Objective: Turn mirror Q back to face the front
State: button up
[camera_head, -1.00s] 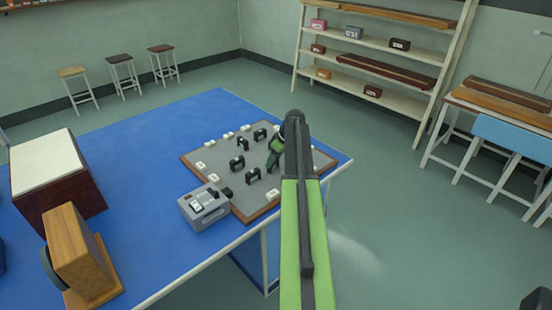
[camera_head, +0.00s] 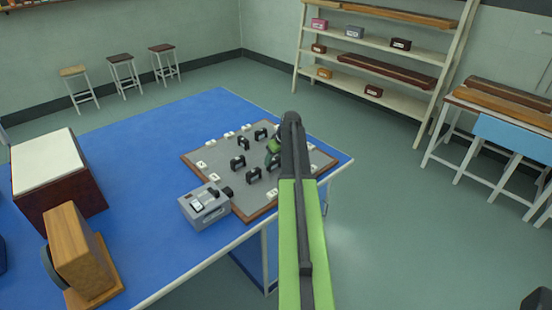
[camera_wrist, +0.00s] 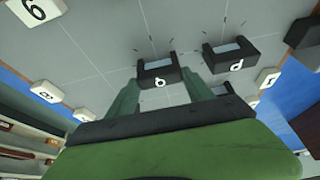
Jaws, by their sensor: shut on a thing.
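Mirror Q is a small dark block with a pale glassy window. In the wrist view, the block (camera_wrist: 157,69) carries a white letter that reads like a b, or a q upside down. My gripper (camera_wrist: 160,82) has its two green fingers on either side of this block and is shut on it. In the head view my gripper (camera_head: 272,158) is low over the right part of the grey board (camera_head: 225,150), partly behind my arm. The held mirror is mostly hidden there, and I cannot tell which way it faces.
A similar block (camera_wrist: 232,55), lettered like a d or upside-down p, stands close beside the held one. Several dark mirrors stand on the board, including one (camera_head: 238,162) at the left. White numbered tiles line its edges. A grey device (camera_head: 205,206) sits at its front corner on the blue table (camera_head: 150,130).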

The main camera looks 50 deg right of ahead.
jog(key=o, duration=1.4)
jog(key=shift+w, duration=0.15)
jog(key=shift+c, duration=0.2)
jog(key=p+v, duration=1.6)
jog(key=v, duration=0.1)
jog(key=shift+r, duration=0.2)
